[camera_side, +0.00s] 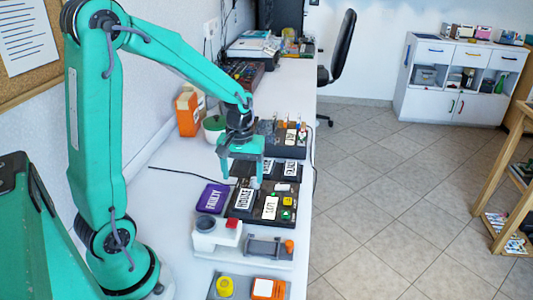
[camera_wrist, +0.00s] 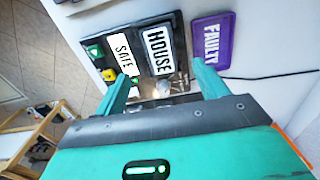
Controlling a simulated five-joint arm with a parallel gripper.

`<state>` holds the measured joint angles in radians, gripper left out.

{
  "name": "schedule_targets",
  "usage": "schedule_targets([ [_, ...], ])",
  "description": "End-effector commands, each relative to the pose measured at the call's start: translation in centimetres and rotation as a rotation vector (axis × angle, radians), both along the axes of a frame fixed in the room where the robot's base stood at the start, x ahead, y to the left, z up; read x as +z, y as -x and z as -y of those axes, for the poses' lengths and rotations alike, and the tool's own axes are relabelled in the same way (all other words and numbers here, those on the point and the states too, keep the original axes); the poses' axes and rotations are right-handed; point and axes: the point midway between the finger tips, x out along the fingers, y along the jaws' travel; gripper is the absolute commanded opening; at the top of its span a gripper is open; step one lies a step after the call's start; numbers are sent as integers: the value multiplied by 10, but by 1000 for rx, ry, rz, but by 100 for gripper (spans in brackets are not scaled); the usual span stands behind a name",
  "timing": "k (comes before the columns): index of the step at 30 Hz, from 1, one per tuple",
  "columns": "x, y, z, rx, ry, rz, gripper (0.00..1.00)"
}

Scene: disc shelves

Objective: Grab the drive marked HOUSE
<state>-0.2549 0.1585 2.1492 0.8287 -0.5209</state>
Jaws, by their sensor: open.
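The drive marked HOUSE (camera_wrist: 158,45) is black with a white label and sits in a dark holder. It also shows in the side view (camera_side: 245,199). My gripper (camera_side: 241,178) is open just above and behind it, fingers pointing down. In the wrist view my gripper (camera_wrist: 163,74) has its two fingers apart, near the end of the HOUSE drive, with nothing between them that I can see held. A drive with a label that looks like SAFE (camera_wrist: 121,54) lies close beside it; the same drive shows in the side view (camera_side: 270,208).
A purple FAULTY block (camera_side: 212,196) lies on the white bench, left of the holder. More labelled black drives (camera_side: 290,168) sit farther back.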

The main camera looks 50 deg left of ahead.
Motion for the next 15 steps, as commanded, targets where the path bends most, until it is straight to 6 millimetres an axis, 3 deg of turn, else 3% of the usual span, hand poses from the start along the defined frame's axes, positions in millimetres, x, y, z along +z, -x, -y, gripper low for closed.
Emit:
schedule_targets([
  [8, -4, -1, -2, 11, 1, -6, 73],
  [15, -22, -1, -2, 10, 2, -8, 73],
])
